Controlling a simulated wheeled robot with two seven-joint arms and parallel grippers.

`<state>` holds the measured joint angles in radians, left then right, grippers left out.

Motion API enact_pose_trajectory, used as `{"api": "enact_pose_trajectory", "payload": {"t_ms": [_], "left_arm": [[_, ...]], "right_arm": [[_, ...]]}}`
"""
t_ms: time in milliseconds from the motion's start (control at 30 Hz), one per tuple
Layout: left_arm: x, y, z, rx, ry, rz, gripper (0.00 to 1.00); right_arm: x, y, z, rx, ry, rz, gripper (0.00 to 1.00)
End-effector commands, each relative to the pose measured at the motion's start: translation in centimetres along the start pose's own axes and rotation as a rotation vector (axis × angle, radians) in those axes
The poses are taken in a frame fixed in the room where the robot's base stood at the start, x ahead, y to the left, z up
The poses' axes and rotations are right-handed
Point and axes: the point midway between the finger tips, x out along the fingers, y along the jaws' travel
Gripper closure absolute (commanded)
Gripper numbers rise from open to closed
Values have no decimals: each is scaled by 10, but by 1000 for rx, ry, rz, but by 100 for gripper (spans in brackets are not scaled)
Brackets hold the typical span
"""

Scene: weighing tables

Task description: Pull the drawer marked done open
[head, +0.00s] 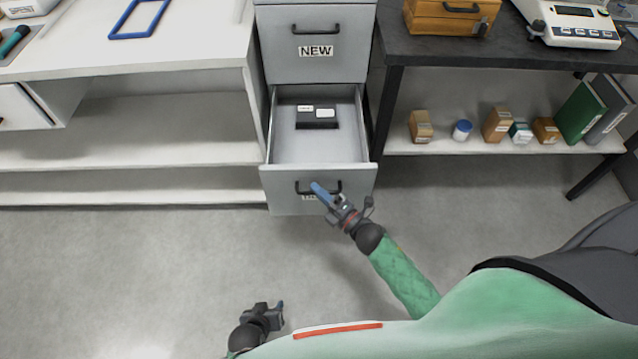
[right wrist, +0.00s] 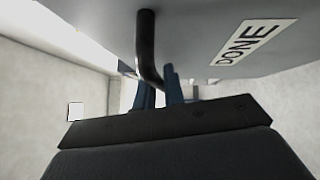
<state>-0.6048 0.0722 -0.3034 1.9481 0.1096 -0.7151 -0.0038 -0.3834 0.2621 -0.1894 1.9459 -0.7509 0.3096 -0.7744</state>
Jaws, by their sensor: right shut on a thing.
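The grey drawer (head: 275,189) marked DONE stands pulled out of the cabinet, below the drawer marked NEW (head: 316,51). Its DONE label (right wrist: 253,42) reads clearly in the right wrist view; in the head view my gripper partly covers it. Its black bar handle (right wrist: 147,50) runs between the blue fingers of my right gripper (right wrist: 158,88), which is shut on it. In the head view my right gripper (head: 320,190) is at the drawer's front. Inside the drawer lies a dark box (head: 316,118) with white labels. My left gripper (head: 279,308) is low over the floor, away from the cabinet; its fingers are too small to judge.
A white table (head: 190,52) with shelves is left of the cabinet, a dark table (head: 420,46) right of it. The lower right shelf (head: 460,148) holds boxes, a jar and binders. The floor (head: 140,260) before the drawer is clear.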

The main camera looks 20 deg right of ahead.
Motion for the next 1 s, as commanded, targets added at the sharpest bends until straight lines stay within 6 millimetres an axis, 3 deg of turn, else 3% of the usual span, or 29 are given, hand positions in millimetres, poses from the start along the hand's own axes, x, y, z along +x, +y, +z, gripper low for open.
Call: {"api": "enact_pose_trajectory", "payload": {"t_ms": [367, 400, 500, 833, 1000], "left_arm": [[0, 0, 0, 0, -2, 0, 64], [0, 0, 0, 0, -1, 0, 64], [0, 0, -1, 0, 0, 0, 64], [1, -1, -2, 1, 4, -1, 64], [5, -2, -1, 1, 16, -2, 64]], "right_arm": [[-2, -1, -1, 0, -1, -2, 100], [-2, -1, -1, 0, -1, -2, 85], [-1, -1, -1, 0, -1, -1, 68], [-3, -1, -1, 1, 0, -1, 68], [-19, -2, -2, 2, 0, -1, 68]]}}
